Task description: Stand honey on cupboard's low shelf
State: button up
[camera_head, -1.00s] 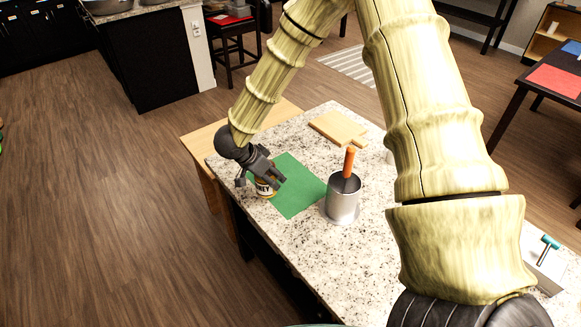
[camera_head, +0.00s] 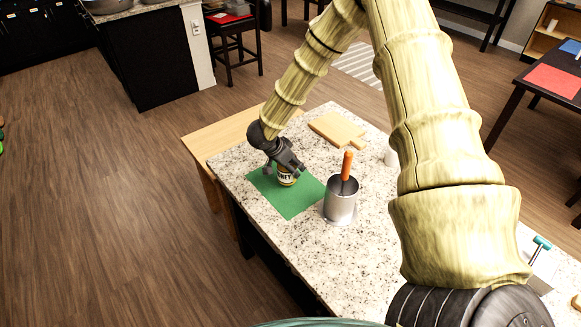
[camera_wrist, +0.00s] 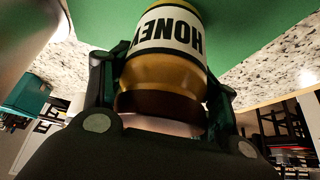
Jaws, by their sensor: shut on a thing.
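The honey (camera_head: 286,177) is a small amber jar with a white label and dark lettering. My gripper (camera_head: 284,166) is shut on it from above, over the green mat (camera_head: 292,204) on the speckled counter. In the wrist view the honey (camera_wrist: 168,62) stands between the two fingers of my gripper (camera_wrist: 162,100), and its label reads HONEY. I cannot tell whether the jar touches the mat. A cupboard with shelves (camera_head: 550,40) shows in part at the far top right; I cannot tell whether it is the task's cupboard.
A metal pot (camera_head: 341,203) with an orange-handled tool (camera_head: 347,166) stands close to the right of the honey. A wooden board (camera_head: 338,129) lies behind it. A teal-handled tool (camera_head: 541,243) is at the far right.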

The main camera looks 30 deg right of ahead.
jog(key=shift+f, duration=0.9)
jog(key=shift+f, duration=0.15)
jog(key=o, duration=1.3)
jog(key=shift+o, duration=0.2)
